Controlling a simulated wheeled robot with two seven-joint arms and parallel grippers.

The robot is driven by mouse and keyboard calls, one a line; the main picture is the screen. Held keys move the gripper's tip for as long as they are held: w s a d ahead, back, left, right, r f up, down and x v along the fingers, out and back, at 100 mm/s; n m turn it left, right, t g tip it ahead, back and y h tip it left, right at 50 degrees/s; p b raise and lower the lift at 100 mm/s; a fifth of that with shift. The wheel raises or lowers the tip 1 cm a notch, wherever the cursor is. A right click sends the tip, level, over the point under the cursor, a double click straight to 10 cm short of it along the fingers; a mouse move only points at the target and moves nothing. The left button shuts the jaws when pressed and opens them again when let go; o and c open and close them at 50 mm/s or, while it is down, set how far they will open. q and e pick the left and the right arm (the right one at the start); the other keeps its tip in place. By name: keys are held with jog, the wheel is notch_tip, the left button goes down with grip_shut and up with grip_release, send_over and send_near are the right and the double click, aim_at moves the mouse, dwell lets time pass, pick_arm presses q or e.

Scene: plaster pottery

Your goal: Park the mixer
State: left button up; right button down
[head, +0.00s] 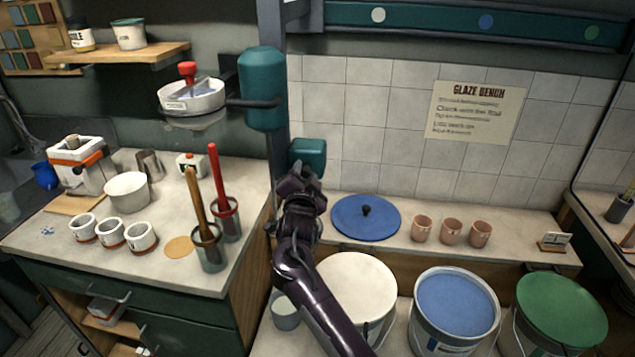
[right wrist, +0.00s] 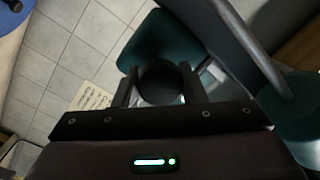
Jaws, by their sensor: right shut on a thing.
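The mixer appears to be the teal machine on the dark post. Its tall rounded teal housing (head: 264,88) hangs beside the post, and a smaller teal block (head: 308,152) sits lower down. My right gripper (head: 300,180) is just below and in front of that block. In the right wrist view it is shut on a dark round knob (right wrist: 160,82), held between its two fingers. The teal block (right wrist: 158,50) is right behind the knob. How the knob joins the mixer is hidden. My left gripper is in neither view.
A blue lid (head: 366,217) and small pink cups (head: 451,231) sit on the ledge. Tool pots (head: 209,250) stand on the left counter.

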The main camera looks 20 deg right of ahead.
jog(key=shift+a+r, duration=0.1)
jog(key=shift+a, duration=0.05)
jog(key=c, duration=1.3)
grip_release()
jog(key=o, duration=0.4)
jog(key=shift+w+a, duration=0.15)
jog(key=shift+w, duration=0.05)
jog(key=shift+s, duration=0.1)
